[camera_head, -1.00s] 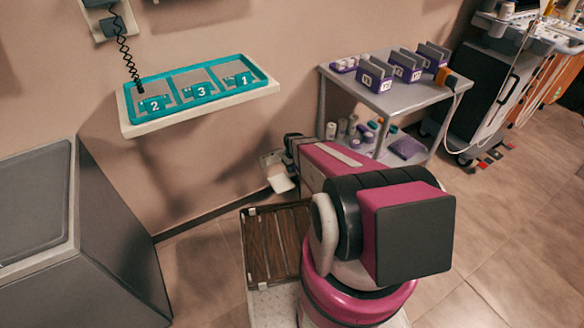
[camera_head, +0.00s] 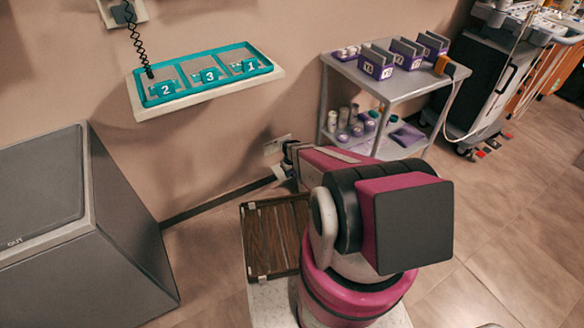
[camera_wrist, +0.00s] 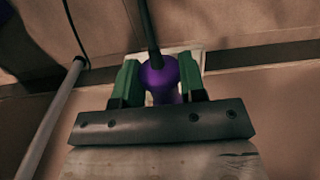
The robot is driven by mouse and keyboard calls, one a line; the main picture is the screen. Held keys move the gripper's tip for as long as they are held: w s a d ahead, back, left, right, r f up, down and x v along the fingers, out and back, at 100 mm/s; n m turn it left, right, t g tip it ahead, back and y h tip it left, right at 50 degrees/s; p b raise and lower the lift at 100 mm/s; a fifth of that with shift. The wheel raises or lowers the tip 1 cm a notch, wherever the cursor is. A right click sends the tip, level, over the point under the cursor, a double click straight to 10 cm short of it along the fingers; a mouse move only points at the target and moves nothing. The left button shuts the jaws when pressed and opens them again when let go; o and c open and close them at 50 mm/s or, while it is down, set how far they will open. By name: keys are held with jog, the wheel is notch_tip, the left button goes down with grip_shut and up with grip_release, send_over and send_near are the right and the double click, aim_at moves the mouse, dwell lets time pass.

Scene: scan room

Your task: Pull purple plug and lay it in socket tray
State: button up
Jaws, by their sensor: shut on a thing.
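In the wrist view, the purple plug (camera_wrist: 160,76) sits between the green fingers of my gripper (camera_wrist: 158,85). The fingers are shut on it. A dark cable rises from the plug. A pale plate (camera_wrist: 198,62) shows behind the plug; I cannot tell whether the plug still touches it. In the head view, my gripper (camera_head: 283,172) is low by the wall, just below a pale wall outlet (camera_head: 277,145), and the plug cannot be made out. A teal tray (camera_head: 206,91) with three compartments numbered 2, 3 and 1 is on a wall shelf, left of and above my gripper.
A grey cart (camera_head: 392,88) with purple racks on top and bottles below stands to the right. A grey bin (camera_head: 95,225) stands at left. A coiled black cord (camera_head: 138,45) hangs into the tray's left compartment. Open floor (camera_head: 490,240) lies at right.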

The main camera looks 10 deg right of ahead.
jog(key=shift+w+a+f, duration=0.25)
jog(key=shift+w+f, duration=0.05)
jog(key=shift+w, duration=0.45)
jog(key=shift+w+a+f, duration=0.25)
jog(key=shift+w+f, duration=0.05)
jog(key=shift+w, duration=0.5)
jog(key=shift+w+a+f, duration=0.25)
jog(key=shift+w+f, duration=0.05)
jog(key=shift+w, duration=0.45)
jog(key=shift+f, duration=1)
jog(key=o, duration=1)
